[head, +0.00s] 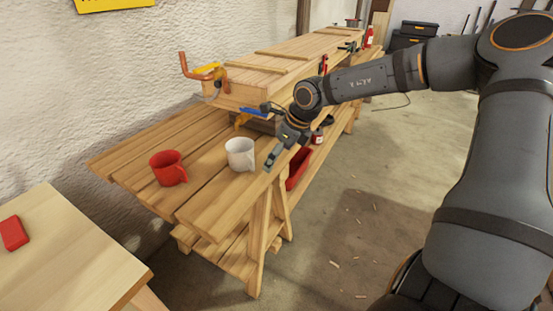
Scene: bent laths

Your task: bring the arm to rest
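My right arm comes in from the right edge and reaches across to the slatted wooden bench (130,151). Its gripper (273,157) points down and left at the bench's right edge. The gripper is just right of a white mug (240,155), and a small gap seems to part them. The fingers show nearly edge-on, so I cannot tell whether they are open or shut. The mug stands upright. A red mug (168,168) stands upright to its left. My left gripper is not in view.
A clamped stack of wooden laths (265,80) stands behind the mugs. A red bin (299,168) sits below the gripper. A pale table (65,260) with a red block (14,233) is at lower left. The floor (345,230) right of the bench is mostly clear.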

